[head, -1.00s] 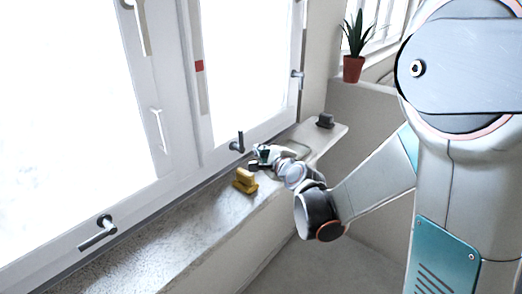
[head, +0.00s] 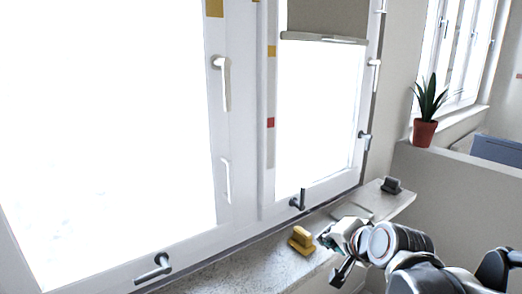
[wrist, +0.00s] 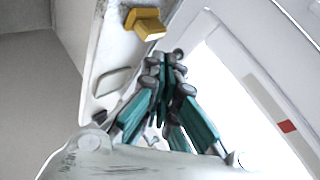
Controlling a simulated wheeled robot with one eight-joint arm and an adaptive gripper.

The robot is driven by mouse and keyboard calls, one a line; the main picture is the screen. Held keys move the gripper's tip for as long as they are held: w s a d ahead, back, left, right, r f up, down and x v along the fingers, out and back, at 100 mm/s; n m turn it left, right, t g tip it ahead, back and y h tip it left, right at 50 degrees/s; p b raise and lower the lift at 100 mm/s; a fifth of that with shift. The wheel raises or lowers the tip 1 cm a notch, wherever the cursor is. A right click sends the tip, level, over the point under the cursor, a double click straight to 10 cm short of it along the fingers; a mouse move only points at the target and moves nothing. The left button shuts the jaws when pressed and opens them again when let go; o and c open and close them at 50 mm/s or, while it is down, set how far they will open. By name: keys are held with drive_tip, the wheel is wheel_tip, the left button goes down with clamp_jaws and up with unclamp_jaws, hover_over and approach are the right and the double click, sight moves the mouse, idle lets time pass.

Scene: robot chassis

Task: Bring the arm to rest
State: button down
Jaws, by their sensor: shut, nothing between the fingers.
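My gripper (head: 334,254) is over the front edge of the window sill, to the right of a yellow block-shaped object (head: 301,240) and apart from it. In the wrist view my gripper (wrist: 166,60) is shut, its teal fingers together with nothing between them. The yellow object (wrist: 146,23) lies beyond the fingertips, up and to the left there. My arm comes in from the lower right of the head view.
The stone sill (head: 252,268) runs along white windows with dark handles (head: 154,268). A flat greyish item and a dark grey object (head: 391,185) are at its far end. A potted plant (head: 425,115) stands on a ledge at the right.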

drive_tip(key=s+d+f+n+g+h, duration=0.1)
drive_tip(key=s+n, duration=0.3)
drive_tip(key=s, duration=0.5)
drive_tip(key=s+d+f+n+g+h, duration=0.1)
drive_tip(key=s+d+f+n+g, duration=0.1)
drive_tip(key=s+n, duration=0.3)
drive_tip(key=s+g, duration=0.1)
drive_tip(key=s, duration=0.3)
drive_tip(key=shift+d, duration=0.15)
